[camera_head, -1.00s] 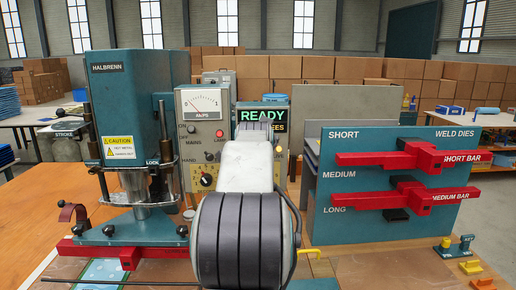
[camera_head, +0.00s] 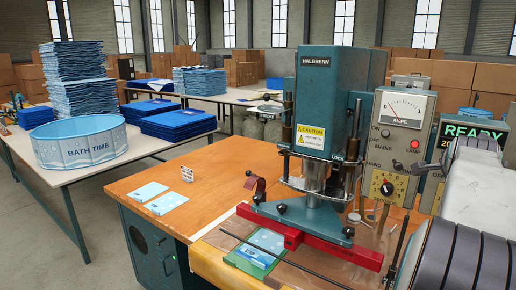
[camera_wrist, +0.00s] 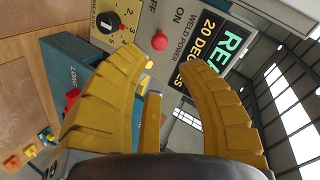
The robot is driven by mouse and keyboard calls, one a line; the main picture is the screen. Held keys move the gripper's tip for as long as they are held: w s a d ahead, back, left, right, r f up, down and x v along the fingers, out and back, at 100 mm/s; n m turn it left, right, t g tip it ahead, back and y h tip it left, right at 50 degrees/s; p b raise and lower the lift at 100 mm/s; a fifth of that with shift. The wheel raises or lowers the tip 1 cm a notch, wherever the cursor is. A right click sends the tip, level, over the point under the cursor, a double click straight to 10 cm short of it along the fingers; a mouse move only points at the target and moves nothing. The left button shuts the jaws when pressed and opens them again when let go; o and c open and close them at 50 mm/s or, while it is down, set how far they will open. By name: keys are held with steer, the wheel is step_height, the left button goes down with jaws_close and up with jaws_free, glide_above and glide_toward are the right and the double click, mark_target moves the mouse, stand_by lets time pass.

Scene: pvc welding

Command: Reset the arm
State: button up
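The gripper is out of the head view, where only part of my arm shows at the right edge. Behind the fingers in the wrist view is the control box (camera_wrist: 155,22) with a red knob and a black dial, tilted in the picture. The lit "READY" display (camera_wrist: 222,45) is beyond the right finger. No contact with either is visible.
The teal welding press (camera_head: 326,110) stands on the wooden bench (camera_head: 205,170), with a red bar (camera_head: 315,238) at its base. The control box (camera_head: 398,140) stands beside it. A blue "BATH TIME" tub (camera_head: 80,142) is on a white table. In the wrist view, a teal panel (camera_wrist: 75,75) lies behind the left finger.

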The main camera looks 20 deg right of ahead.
steer(key=s+a+f+n+g+y, duration=0.2)
steer(key=s+a+f+n+y, duration=0.25)
steer(key=f, duration=0.55)
steer(key=s+a+f+n+g+y, duration=0.25)
steer(key=a+f+n, duration=0.25)
steer(key=a+f, duration=0.4)
steer(key=a+f+n+t+y, duration=0.1)
steer(key=a+n, duration=0.6)
steer(key=a, duration=1)
steer(key=s+a+f+n+y, duration=0.1)
steer(key=a+f+n+y, duration=0.2)
steer(key=a, duration=1.4)
steer(key=n, duration=0.3)
steer(key=shift+f+n+t+y+p, duration=0.25)
steer(key=shift+n+t+y+p, duration=0.1)
steer(key=shift+y+p, duration=0.05)
